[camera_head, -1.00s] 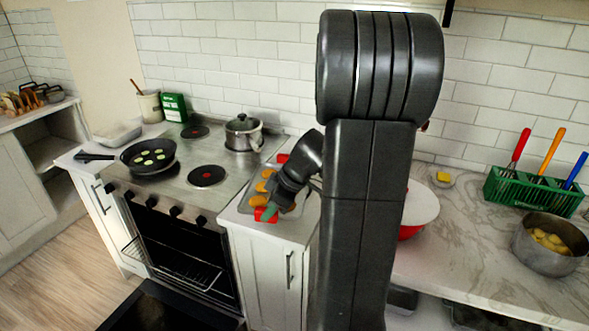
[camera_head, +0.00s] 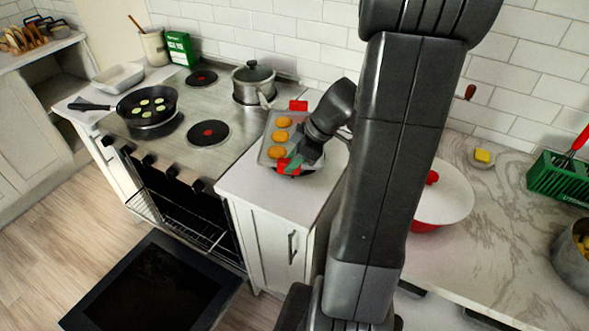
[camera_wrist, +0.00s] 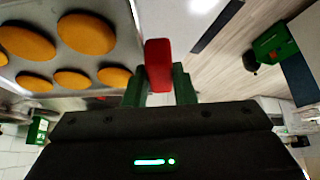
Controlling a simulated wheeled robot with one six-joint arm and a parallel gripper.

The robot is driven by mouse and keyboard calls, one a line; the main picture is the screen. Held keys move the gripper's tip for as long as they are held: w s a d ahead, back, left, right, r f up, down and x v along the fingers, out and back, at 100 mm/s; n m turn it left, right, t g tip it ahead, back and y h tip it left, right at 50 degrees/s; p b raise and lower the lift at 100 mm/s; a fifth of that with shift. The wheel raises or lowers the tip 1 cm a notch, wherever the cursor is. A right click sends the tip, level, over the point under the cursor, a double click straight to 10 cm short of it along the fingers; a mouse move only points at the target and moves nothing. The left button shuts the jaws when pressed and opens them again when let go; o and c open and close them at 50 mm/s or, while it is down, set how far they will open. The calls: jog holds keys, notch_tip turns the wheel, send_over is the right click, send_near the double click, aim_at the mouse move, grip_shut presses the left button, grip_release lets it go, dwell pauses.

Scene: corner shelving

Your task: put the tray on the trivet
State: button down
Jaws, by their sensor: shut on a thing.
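The tray (camera_head: 266,150) is grey metal with a red handle at each end and holds several orange-brown round pieces. In the head view it is above the white counter section right of the stove; I cannot tell whether it touches the counter. My gripper (camera_head: 291,161) is shut on the tray's near red handle. The wrist view shows the red handle (camera_wrist: 158,62) between my green fingertips (camera_wrist: 159,92), with the tray (camera_wrist: 75,65) to the left.
A lidded pot (camera_head: 253,82) and a frying pan (camera_head: 148,106) stand on the stove (camera_head: 180,140). The oven door (camera_head: 150,285) hangs open.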

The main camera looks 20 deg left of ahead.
aim_at(293, 174)
jog(key=shift+f+b, duration=0.5)
jog(key=shift+f, duration=2.15)
jog(key=c, duration=1.2)
grip_release()
jog(key=p+v, duration=0.2)
jog(key=v, duration=1)
